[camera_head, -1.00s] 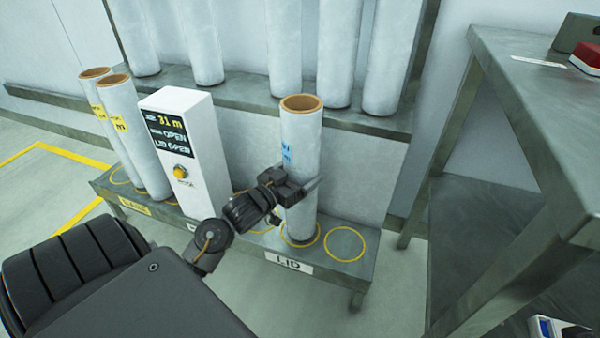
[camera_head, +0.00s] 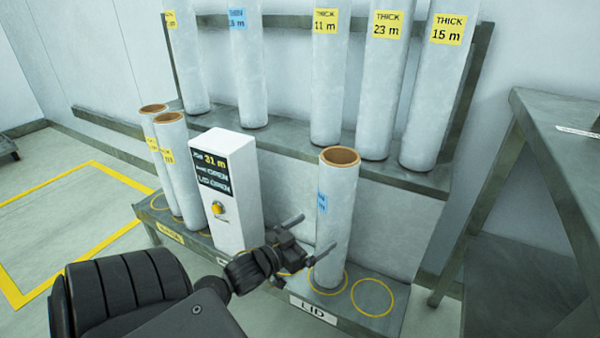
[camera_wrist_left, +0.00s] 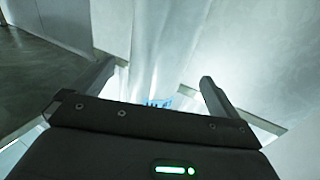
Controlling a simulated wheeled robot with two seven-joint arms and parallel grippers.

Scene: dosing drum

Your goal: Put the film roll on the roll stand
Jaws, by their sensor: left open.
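A white film roll (camera_head: 338,215) with a brown core and a blue label stands upright on the low roll stand (camera_head: 350,322), inside a yellow ring behind the LID plate (camera_head: 312,310). My left gripper (camera_head: 314,235) is open just left of and in front of this roll, its lower finger overlapping the roll's edge in the picture. In the left wrist view the roll (camera_wrist_left: 155,60) is ahead between the spread fingers, with no visible contact; its blue label shows low down. My right gripper is not in view.
A white display box (camera_head: 229,190) with a yellow button stands on the stand, left of the roll. Two yellow-labelled rolls (camera_head: 180,170) stand further left. An empty ring (camera_head: 372,298) is at right. Several rolls stand on the rack (camera_head: 290,140) behind; a metal table (camera_head: 550,130) is at right.

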